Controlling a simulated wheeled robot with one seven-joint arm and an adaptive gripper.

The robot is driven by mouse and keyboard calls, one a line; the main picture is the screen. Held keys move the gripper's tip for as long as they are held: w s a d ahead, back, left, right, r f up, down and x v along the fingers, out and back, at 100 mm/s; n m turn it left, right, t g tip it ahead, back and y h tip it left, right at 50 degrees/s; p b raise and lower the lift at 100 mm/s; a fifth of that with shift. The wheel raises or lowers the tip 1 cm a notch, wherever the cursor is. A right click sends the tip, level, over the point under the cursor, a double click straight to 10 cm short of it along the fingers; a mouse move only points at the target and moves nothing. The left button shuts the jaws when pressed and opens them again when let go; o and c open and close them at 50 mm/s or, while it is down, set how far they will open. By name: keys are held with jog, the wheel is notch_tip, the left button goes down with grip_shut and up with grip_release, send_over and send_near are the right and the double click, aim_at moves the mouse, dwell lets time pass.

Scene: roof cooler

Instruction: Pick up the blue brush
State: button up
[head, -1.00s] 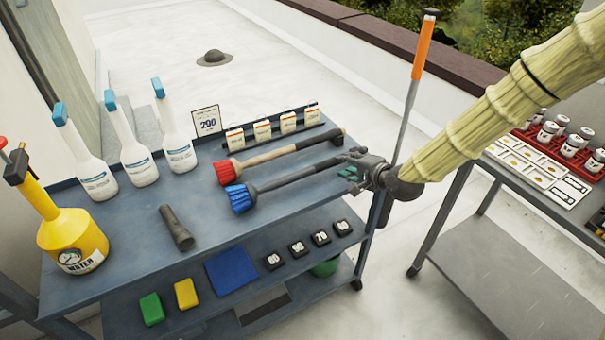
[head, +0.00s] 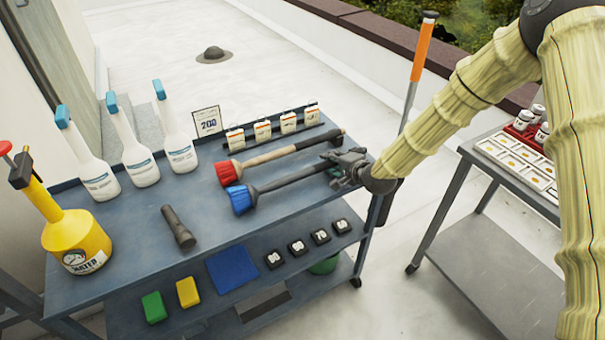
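The blue brush (head: 241,198) lies on the top shelf of the grey cart (head: 120,250). Its blue bristles point left and its dark handle runs right, up toward my gripper. My gripper (head: 338,168) is at the right end of the cart top, at the far end of that handle. The fingers overlap the handle end in the picture. I cannot tell whether they touch it or how far they are closed. The handle's tip is partly hidden by the gripper.
A red brush (head: 226,173) lies just behind the blue one. A dark flashlight (head: 178,228) lies in front. White spray bottles (head: 136,150) and a yellow sprayer (head: 76,240) stand left. An orange-handled pole (head: 423,50) rises behind my arm. A second table (head: 480,230) stands right.

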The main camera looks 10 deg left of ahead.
jog(key=shift+c, duration=0.2)
grip_shut()
jog(key=shift+r, duration=0.15)
